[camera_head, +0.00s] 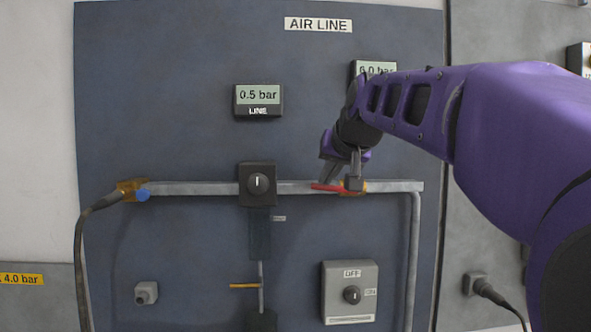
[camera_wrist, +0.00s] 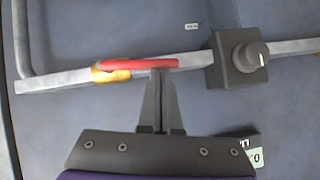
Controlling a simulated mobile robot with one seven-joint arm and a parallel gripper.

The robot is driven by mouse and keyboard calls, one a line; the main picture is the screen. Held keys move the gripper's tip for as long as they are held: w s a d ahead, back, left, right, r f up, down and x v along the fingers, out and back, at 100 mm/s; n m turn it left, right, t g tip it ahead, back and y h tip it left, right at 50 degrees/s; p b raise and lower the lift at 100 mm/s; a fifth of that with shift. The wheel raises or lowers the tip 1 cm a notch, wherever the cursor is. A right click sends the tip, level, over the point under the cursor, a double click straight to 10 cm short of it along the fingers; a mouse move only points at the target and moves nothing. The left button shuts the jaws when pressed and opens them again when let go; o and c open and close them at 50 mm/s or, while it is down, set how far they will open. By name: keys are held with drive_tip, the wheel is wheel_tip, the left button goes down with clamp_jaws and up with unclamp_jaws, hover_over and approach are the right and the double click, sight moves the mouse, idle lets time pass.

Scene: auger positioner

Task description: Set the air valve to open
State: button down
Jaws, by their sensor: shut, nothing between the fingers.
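The air valve has a red lever (camera_head: 327,187) on a brass body (camera_head: 362,187), set in the grey pipe at the right of the panel. The lever points left from the body and lies nearly along the pipe, at a slight tilt in the head view. The red lever (camera_wrist: 135,63) and brass body (camera_wrist: 108,76) also show in the wrist view, where the picture is turned over. My gripper (camera_wrist: 160,74) is shut and empty, with its tips at the lever near its free end. I cannot tell whether they touch it. In the head view my gripper (camera_head: 346,182) partly hides the valve.
The LINE display (camera_head: 258,102) reads 0.5 bar. Another display (camera_head: 376,70), reading 6.0 bar, is partly hidden by my arm. An OFF/ON switch box (camera_head: 350,292) is below. A blue-knobbed fitting (camera_head: 142,194) is far left.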

drive_tip(key=shift+a+f, duration=0.2)
drive_tip(key=shift+f, duration=0.15)
idle(0.4)
drive_tip(key=shift+d+f+b, duration=0.4)
drive_tip(key=shift+d+b, duration=0.1)
drive_tip(key=shift+d, duration=0.25)
drive_tip(key=shift+s, duration=0.1)
